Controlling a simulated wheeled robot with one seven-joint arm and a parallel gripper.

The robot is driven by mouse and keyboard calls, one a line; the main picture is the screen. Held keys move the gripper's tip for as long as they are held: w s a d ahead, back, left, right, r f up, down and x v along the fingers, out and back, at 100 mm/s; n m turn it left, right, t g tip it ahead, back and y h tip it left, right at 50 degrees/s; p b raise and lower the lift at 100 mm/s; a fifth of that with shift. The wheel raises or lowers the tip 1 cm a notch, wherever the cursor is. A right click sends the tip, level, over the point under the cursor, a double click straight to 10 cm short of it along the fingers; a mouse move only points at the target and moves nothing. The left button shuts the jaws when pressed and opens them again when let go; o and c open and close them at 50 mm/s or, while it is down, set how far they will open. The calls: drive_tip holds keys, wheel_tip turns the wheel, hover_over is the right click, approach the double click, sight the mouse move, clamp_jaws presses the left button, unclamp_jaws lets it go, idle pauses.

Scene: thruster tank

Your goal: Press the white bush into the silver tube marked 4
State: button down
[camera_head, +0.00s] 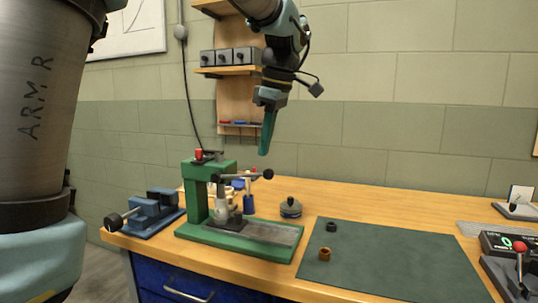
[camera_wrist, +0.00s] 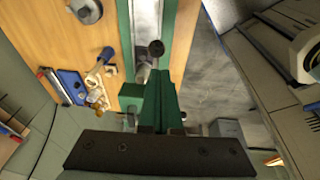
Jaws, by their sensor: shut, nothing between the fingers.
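My gripper (camera_head: 265,150) is shut and empty, its teal fingers pointing down in the air above the bench, over the green hand press (camera_head: 196,208). In the wrist view the shut fingers (camera_wrist: 165,78) lie in front of the press, near its lever's black knob (camera_wrist: 156,48). Pale, silvery parts (camera_head: 222,212) show around the press ram, above its base. I cannot tell whether the white bush or the silver tube is among them, and I can read no 4. Small pale things (camera_wrist: 96,92) also lie beside the press in the wrist view, too small to name.
The press lever's black knob (camera_head: 268,174) sticks out to the right. A blue vise (camera_head: 150,212) is at the left. A round grey lidded thing (camera_head: 290,208), a black ring (camera_head: 331,227) and a brown bush (camera_head: 325,254) stand right of the press. The green mat (camera_head: 400,262) is mostly clear.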

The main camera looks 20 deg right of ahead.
sight(270, 170)
drive_tip(key=shift+d+f, duration=0.25)
drive_tip(key=shift+f, duration=0.5)
drive_tip(key=shift+d+f, duration=0.2)
drive_tip(key=shift+f, duration=0.55)
drive_tip(key=shift+s+d+f+b, duration=0.15)
drive_tip(key=shift+f+b, duration=0.05)
drive_tip(key=shift+f, duration=0.3)
drive_tip(key=shift+s+d+f+b, duration=0.1)
drive_tip(key=shift+d+f+b, duration=0.05)
drive_tip(key=shift+f, duration=0.3)
drive_tip(key=shift+r, duration=0.1)
